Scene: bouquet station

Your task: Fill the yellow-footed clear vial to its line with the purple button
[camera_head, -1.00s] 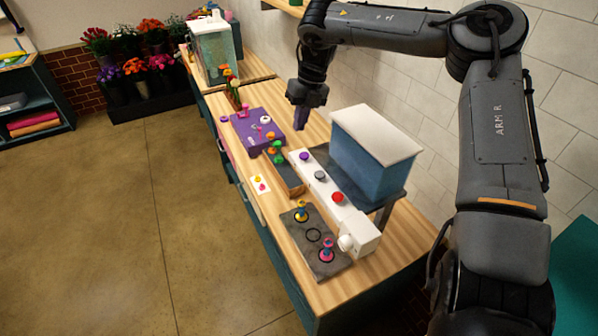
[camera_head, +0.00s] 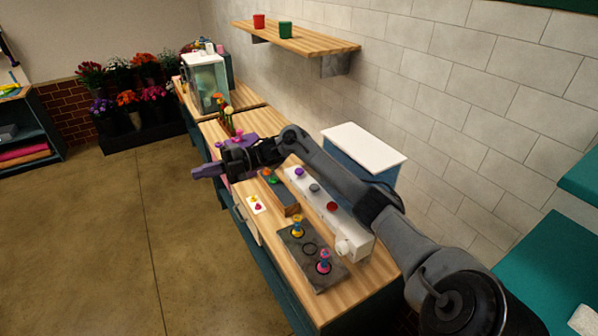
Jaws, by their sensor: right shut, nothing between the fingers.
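The yellow-footed vial (camera_head: 297,226) stands upright on the far part of a dark tray (camera_head: 296,257). It is too small to tell its line or the level inside. The purple button (camera_head: 299,171) is at the far end of a white dispenser bar (camera_head: 346,224), with a grey button (camera_head: 314,188) and a red button (camera_head: 332,206) nearer. My right gripper (camera_head: 200,173) has purple fingers, shut and empty. It points left past the counter's front edge, away from the button and vial. My left gripper is out of view.
A pink-footed vial (camera_head: 323,262) stands on the tray's near part, with an empty black ring (camera_head: 309,248) between. A blue tank with a white lid (camera_head: 364,146) stands behind the dispenser. A small card (camera_head: 257,204) lies on the counter. My right arm partly hides the purple stand.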

